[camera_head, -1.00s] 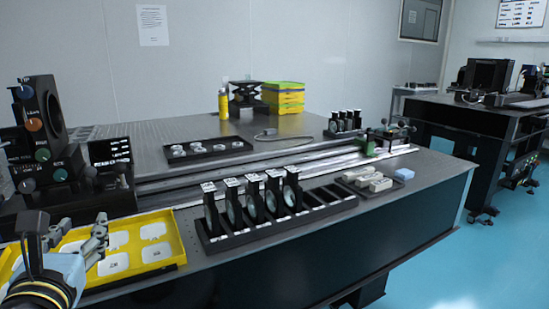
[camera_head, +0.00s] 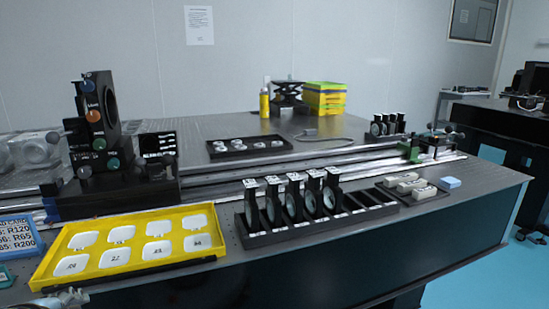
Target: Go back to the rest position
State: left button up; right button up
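My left gripper (camera_head: 62,299) shows only as a small metallic part at the bottom left edge, below the yellow tray (camera_head: 213,256). Most of it is cut off by the frame, so its opening cannot be made out. My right gripper is not in view. The yellow tray lies on the near left of the optical table (camera_head: 390,235) and holds several white labelled pieces in two rows. A black rack (camera_head: 245,238) to its right holds several upright lens mounts (camera_head: 292,199), with empty slots at its right end.
A blue sign (camera_head: 18,238) stands at the left edge. A black adjustable mount (camera_head: 100,135) stands behind the tray. Rails (camera_head: 330,160) cross the table. A black tray (camera_head: 250,147), yellow-green boxes (camera_head: 325,98) and a spray can (camera_head: 264,104) are farther back. Blue floor (camera_head: 515,265) is open at right.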

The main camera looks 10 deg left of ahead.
pick_arm(q)
jog(key=s+d+f+n+g+h, duration=0.2)
jog(key=s+d+n+g+h, duration=0.2)
jog(key=s+d+n, duration=0.4)
jog(key=s+a+f+g, duration=0.1)
jog(key=s+a+f, duration=0.1)
jog(key=f, duration=1.1)
jog(key=s+a+f+g, duration=0.1)
jog(key=s+f, duration=0.2)
jog(key=f, duration=1.1)
jog(key=s+a+f+n, duration=0.1)
jog(key=s+f, duration=1.3)
jog(key=s, duration=0.3)
jog(key=shift+s+a+f+g, duration=0.2)
jog(key=shift+s+f+g, duration=0.1)
jog(key=shift+f, duration=0.1)
